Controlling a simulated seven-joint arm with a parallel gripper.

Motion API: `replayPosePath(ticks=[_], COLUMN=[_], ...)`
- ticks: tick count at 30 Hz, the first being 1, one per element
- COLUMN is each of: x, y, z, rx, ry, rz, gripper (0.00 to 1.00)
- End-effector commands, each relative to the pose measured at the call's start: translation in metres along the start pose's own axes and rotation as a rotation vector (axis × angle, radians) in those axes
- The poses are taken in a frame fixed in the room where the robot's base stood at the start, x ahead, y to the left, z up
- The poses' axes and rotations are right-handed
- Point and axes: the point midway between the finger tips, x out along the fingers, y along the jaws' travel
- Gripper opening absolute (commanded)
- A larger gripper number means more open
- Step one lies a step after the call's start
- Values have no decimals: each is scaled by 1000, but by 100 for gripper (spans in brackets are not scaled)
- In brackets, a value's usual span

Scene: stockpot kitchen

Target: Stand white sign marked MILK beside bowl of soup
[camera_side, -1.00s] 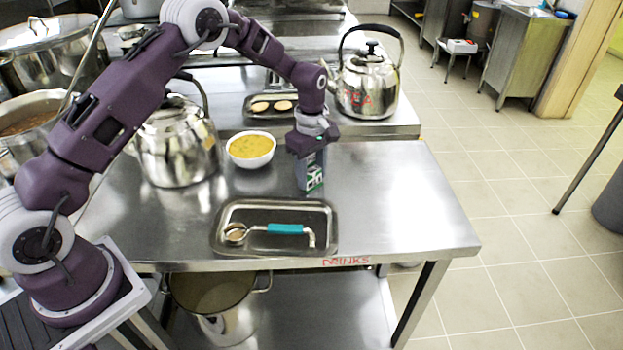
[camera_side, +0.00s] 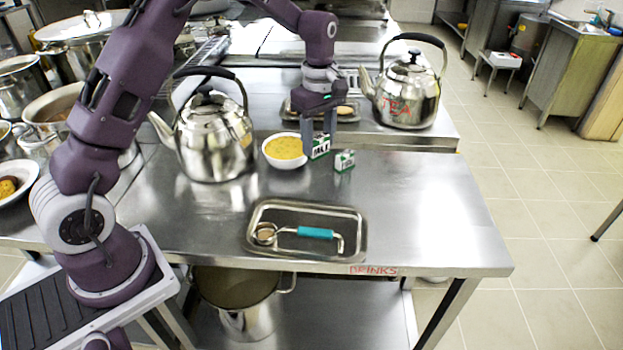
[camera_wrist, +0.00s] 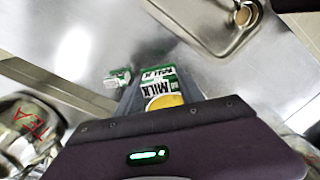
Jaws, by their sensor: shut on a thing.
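My gripper (camera_side: 319,138) is shut on the white sign with green edges marked MILK (camera_side: 320,147). The sign is just right of the bowl of soup (camera_side: 285,151), close to its rim. I cannot tell whether sign and bowl touch, or whether the sign's lower edge rests on the steel table. In the wrist view the MILK sign (camera_wrist: 160,83) lies between the two grey fingers, with a yellow round patch below its lettering. The bowl is white with yellow soup and stands upright.
A small green and white box (camera_side: 344,161) stands right of the sign. A kettle (camera_side: 213,140) is left of the bowl, and a TEA kettle (camera_side: 406,92) is behind right. A tray (camera_side: 260,210) with a teal-handled ladle (camera_side: 316,232) is in front. The table's right side is clear.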

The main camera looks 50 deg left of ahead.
Motion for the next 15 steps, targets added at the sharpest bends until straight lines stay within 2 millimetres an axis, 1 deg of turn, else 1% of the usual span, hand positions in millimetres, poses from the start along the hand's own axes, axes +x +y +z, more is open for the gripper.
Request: replayPosePath(ticks=[1, 3, 5, 6, 10, 15], x=[-1, -1, 1, 7, 39, 69], y=[-13, -29, -39, -43, -46, -45], z=[-12, -26, -33, -36, -37, -37], rx=[-16, -32, -38, -42, -42, -40], ry=[-1, -1, -2, -2, -3, -2], rz=[-2, 0, 0, -2, -4, -3], gripper=[6, 6, 6, 6, 6, 6])
